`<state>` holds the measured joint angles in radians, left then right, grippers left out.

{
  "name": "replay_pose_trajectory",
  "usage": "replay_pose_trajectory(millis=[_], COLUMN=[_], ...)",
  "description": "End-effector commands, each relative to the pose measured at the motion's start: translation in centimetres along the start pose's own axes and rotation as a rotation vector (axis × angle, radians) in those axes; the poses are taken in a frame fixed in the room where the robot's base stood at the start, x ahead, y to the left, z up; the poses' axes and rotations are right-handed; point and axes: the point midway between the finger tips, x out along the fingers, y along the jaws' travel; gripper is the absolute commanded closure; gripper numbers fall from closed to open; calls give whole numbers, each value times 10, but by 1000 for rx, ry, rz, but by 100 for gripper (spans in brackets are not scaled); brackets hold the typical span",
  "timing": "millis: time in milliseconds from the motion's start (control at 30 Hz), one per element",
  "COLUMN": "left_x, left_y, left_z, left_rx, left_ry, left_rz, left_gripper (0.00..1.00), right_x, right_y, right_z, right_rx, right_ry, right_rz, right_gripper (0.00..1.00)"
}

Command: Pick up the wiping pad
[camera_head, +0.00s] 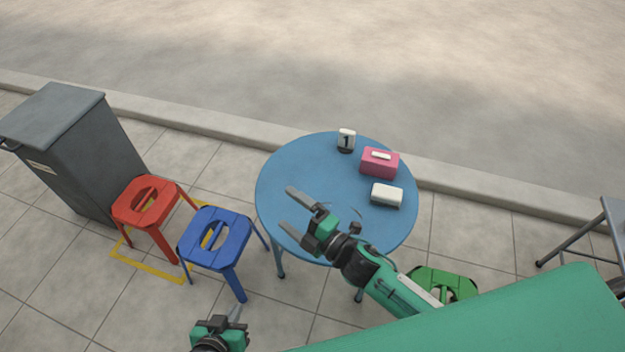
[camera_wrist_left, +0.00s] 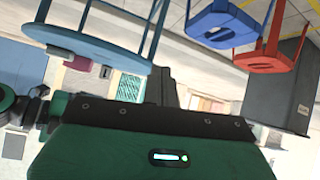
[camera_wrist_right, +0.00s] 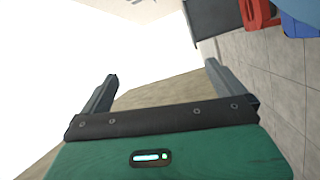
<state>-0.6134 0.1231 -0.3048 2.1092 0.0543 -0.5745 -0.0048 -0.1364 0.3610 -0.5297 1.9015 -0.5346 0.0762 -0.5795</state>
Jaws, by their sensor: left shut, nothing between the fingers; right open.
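The wiping pad appears to be the white block with a grey underside (camera_head: 387,194) at the right side of the round blue table (camera_head: 285,170). It also shows upside down at the table's edge in the left wrist view (camera_wrist_left: 60,51). My right gripper (camera_head: 287,209) is open and empty over the table's left part, to the left of the pad and apart from it; its spread fingers also show in the right wrist view (camera_wrist_right: 162,70). My left gripper (camera_head: 236,312) is shut and empty, low in the head view, in front of the table and away from the pad.
A pink box (camera_head: 378,163) with a white slip on top sits just behind the pad. A number 1 stand (camera_head: 346,140) is at the back edge. Blue (camera_head: 232,238), red (camera_head: 133,213) and green (camera_head: 455,280) stools stand around. A grey bin (camera_head: 80,150) is at left.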

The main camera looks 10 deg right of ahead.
Motion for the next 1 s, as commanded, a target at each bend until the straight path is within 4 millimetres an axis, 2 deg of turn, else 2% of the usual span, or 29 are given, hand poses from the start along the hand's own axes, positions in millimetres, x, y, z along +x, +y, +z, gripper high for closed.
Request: replay_pose_trajectory(millis=[33,100,167,267,367,467,567,667,700,767,800,900,1000], left_x=[-1,-4,-6,-10,-15,-19,-24,-29,-31,-34,-36,-40,-42], left_y=[1,2,3,5,6,8,10,11,12,13,13,14,15], left_z=[-2,-6,-10,-16,-22,-28,-34,-40,-42,-45,-47,-51,-54], left_rx=[0,-1,-2,-3,-4,-5,-6,-7,-8,-9,-9,-10,-11], left_ry=[8,20,29,43,57,73,89,105,110,118,122,132,138], left_rz=[2,5,8,12,16,20,24,28,30,32,34,36,38], left_gripper=[100,100,100,100,100,100,100,100,100,100,100,100,100], right_x=[12,22,26,27,20,7,-9,-28,-37,-50,-59,-78,-93], right_y=[12,24,28,26,15,1,-10,-10,-6,2,10,32,50], right_z=[-5,-18,-27,-35,-28,-3,40,98,124,160,183,230,260], right_rx=[-195,-465,-692,-1065,-1419,-1744,-2030,-2251,-2315,-2381,2328,2085,1926], right_ry=[103,246,369,580,804,1048,1322,1632,1761,1952,-2007,-2018,-2033], right_rz=[41,99,146,224,292,346,378,380,372,353,-322,-244,-192], right_gripper=[0,0,0,0,0,0,0,0,0,0,0,0,0])
